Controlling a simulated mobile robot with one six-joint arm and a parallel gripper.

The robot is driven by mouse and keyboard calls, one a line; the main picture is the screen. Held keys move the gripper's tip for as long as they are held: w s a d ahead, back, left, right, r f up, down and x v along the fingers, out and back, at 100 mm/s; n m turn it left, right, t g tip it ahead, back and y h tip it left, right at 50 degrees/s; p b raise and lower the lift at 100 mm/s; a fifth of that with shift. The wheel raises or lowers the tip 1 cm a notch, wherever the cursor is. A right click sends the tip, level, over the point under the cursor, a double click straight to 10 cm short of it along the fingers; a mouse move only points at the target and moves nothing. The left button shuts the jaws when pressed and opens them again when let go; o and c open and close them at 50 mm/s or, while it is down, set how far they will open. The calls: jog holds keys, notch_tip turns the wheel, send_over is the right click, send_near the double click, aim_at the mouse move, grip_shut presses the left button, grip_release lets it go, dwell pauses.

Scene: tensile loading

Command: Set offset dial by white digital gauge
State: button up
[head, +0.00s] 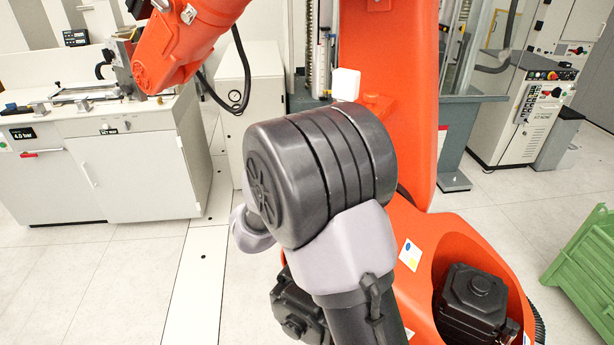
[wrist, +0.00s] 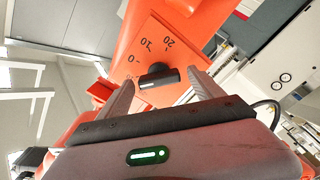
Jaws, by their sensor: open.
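The offset dial (wrist: 157,76) shows in the wrist view as a black knob with a pale mark, on an orange panel (wrist: 150,40) printed with 0, 10 and 20. My gripper (wrist: 160,79) is open, with one grey finger on each side of the knob. I cannot tell whether the fingers touch it. A digital gauge (head: 22,133) with white digits on black, seeming to read 4.0 bar, is on the front of the white cabinet at the left of the head view. In the head view my gripper is hidden behind my arm.
A large orange robot (head: 385,80) stands close beyond my arm. The white cabinet (head: 135,175) carries a fixture on top. A green crate (head: 590,255) is at the right edge. Grey machine cabinets (head: 520,120) stand at the back right. The floor at the front left is clear.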

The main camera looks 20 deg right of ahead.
jog(key=p+v, duration=0.1)
jog(key=v, duration=1.5)
jog(key=shift+s, duration=0.1)
